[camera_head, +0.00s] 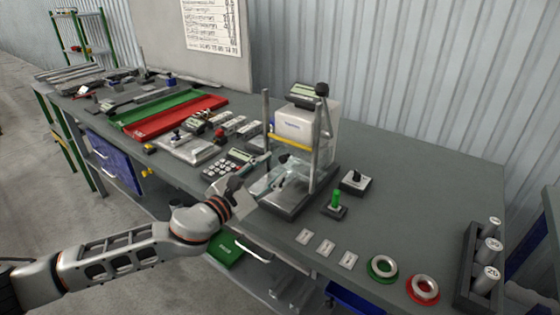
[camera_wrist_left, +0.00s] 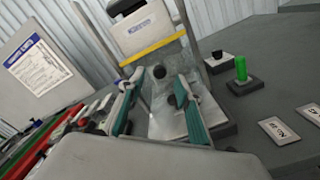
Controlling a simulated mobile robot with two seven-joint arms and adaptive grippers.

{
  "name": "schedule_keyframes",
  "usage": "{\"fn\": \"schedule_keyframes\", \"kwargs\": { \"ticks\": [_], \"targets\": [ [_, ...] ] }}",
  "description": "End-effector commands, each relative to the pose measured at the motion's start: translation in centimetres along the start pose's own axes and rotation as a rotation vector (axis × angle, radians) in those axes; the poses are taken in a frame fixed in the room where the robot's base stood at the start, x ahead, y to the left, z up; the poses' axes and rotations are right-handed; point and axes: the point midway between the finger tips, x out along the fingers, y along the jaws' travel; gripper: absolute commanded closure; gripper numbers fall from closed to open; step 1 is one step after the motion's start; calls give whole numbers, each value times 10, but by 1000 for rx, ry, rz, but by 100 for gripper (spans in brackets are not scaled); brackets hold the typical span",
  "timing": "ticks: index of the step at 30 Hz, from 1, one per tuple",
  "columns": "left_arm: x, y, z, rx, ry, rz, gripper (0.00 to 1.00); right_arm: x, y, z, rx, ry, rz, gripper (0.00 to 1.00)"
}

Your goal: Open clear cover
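The clear cover (camera_head: 297,161) is a see-through panel below a yellow strip on the front of a small press-like device (camera_head: 294,122). It also shows in the left wrist view (camera_wrist_left: 176,62), where I cannot tell how far it is tilted. My left gripper (camera_head: 266,184) is at the front of the device, close to the cover. In the left wrist view my left gripper (camera_wrist_left: 157,90) has its teal-padded fingers wide apart, with no visible grip. My right gripper is not in view.
A green peg on a block (camera_head: 336,202) and a black-knobbed block (camera_head: 356,182) stand right of the device. A keypad unit (camera_head: 230,163) is to its left. Several labelled plates, a green ring (camera_head: 382,268) and a red ring (camera_head: 423,289) lie along the front edge.

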Motion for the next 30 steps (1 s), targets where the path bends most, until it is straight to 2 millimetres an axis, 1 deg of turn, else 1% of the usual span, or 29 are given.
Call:
{"fn": "schedule_keyframes", "kwargs": {
  "ticks": [1, 3, 9, 12, 19, 20, 21, 23, 24, 30],
  "targets": [
    [9, 0, 0, -1, -1, 1, 66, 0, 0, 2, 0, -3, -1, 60],
    [20, 0, 1, -3, -1, 0, 66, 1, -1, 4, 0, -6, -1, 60],
    [40, 0, 0, -3, 0, 0, 66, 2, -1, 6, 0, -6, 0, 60],
    [43, 0, 0, -3, 0, 0, 66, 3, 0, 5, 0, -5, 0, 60],
    [44, 0, 0, -4, 0, 0, 66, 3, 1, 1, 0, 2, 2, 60],
    [44, 0, 0, -4, 0, 0, 68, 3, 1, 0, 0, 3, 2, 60],
    [44, 0, 0, -4, 0, 0, 79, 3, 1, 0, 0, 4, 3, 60],
    [44, 0, 0, -4, 0, 0, 94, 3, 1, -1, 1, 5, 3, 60],
    [44, 0, 0, -4, 0, 0, 100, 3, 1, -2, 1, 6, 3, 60],
    [45, 1, 0, -3, 0, 0, 100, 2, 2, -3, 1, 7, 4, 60]
  ]
}}
